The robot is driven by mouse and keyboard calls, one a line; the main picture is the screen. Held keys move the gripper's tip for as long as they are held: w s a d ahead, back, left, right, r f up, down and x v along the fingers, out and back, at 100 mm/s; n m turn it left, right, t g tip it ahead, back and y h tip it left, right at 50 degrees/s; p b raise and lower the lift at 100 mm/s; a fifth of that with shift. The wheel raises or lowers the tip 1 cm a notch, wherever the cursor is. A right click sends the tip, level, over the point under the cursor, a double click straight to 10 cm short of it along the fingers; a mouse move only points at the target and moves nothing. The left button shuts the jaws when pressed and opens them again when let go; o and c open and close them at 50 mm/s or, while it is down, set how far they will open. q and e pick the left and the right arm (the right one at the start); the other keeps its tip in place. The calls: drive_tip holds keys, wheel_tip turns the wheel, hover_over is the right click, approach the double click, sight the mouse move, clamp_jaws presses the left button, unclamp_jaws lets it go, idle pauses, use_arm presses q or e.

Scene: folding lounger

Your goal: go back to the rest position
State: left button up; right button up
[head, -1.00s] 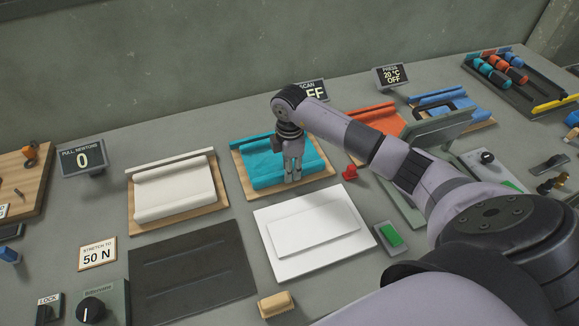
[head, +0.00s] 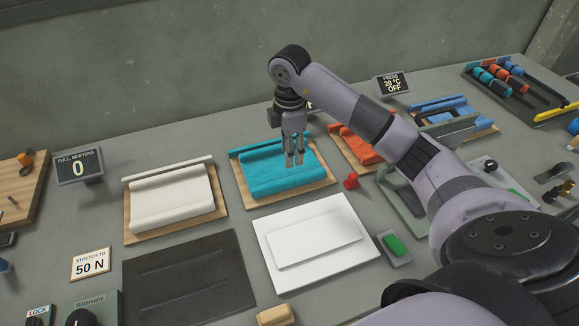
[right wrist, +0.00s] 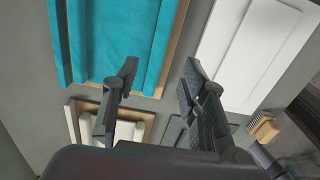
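My right gripper (head: 294,163) hangs fingers-down in the head view, in front of the teal cloth (head: 262,178) on its wooden board. Its two fingers are apart with nothing between them; the right wrist view shows the same empty gap (right wrist: 158,80). That view also shows the teal cloth (right wrist: 118,35) beyond the fingers, so the gripper is clear of it. My right arm reaches in from the lower right and hides part of the bench. My left gripper is not in view.
A white cloth (head: 172,200) on a board lies left of the teal one. A white plate (head: 350,258), dark mat (head: 190,295), brush (head: 275,316) and red knob (head: 352,181) lie around. Orange (head: 358,148) and blue (head: 440,110) cloths lie behind my arm. Open air is above the bench.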

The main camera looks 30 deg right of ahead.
wheel_tip(320, 180, up, 2)
drive_tip(key=shift+r, duration=0.1)
idle(0.5)
